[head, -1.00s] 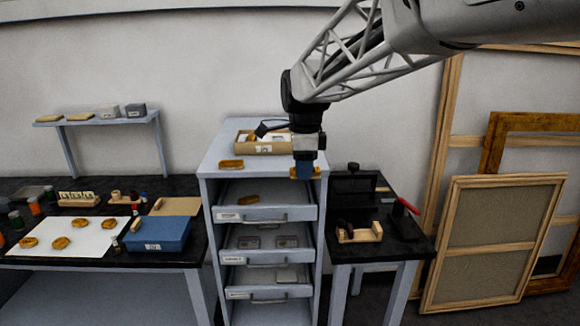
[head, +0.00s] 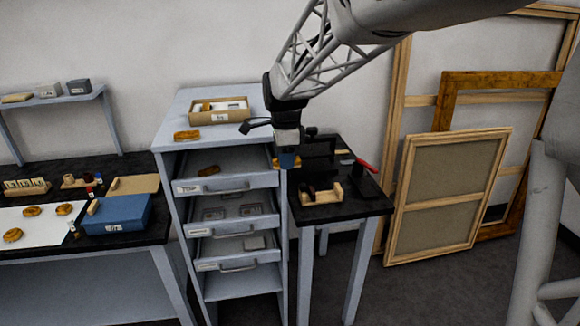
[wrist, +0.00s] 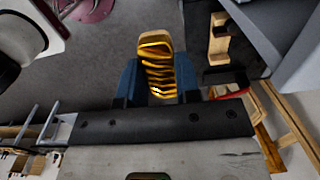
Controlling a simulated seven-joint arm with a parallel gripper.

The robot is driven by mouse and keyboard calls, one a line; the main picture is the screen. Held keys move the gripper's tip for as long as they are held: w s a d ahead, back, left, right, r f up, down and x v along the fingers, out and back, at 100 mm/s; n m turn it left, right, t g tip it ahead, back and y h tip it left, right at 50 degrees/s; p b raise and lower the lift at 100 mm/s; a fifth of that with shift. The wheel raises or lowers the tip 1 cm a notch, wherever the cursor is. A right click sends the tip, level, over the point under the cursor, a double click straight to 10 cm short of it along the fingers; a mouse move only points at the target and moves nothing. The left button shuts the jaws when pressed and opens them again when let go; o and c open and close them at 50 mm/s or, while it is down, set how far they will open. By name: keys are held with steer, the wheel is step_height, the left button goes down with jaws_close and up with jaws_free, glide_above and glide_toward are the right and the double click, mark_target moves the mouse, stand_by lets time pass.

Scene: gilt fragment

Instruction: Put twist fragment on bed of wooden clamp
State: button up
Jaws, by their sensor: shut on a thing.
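My gripper (head: 287,161) hangs beside the right edge of the drawer cabinet. In the wrist view its blue fingers (wrist: 158,82) are shut on the gilt twist fragment (wrist: 157,62), a gold piece with slanting ridges and a paler far end. In the head view only a bit of the fragment (head: 277,163) shows by the fingertips. The wooden clamp (head: 325,196) stands on the small black-topped table, to the right of and lower than my gripper. It has a light wood bed with upright ends and dark parts. The wrist view also shows the clamp (wrist: 217,45), right of the fragment and apart from it.
The cabinet (head: 172,110) has several open drawers and carries a cardboard tray (head: 222,117) and another gilt piece (head: 187,135). A black case (head: 318,150) and a red-handled tool (head: 365,166) lie near the clamp. Wooden frames (head: 408,200) lean at the right.

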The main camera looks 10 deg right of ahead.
steer(key=d+f, duration=1.4)
steer(key=f, duration=0.4)
steer(key=shift+s+d+f, duration=0.2)
steer(key=shift+s+f, duration=0.1)
steer(key=shift+s, duration=0.1)
glide_above(324, 196)
steer(key=shift+f, duration=0.7)
steer(key=shift+f, duration=1.8)
steer(key=shift+f, duration=0.1)
steer(key=o, duration=0.9)
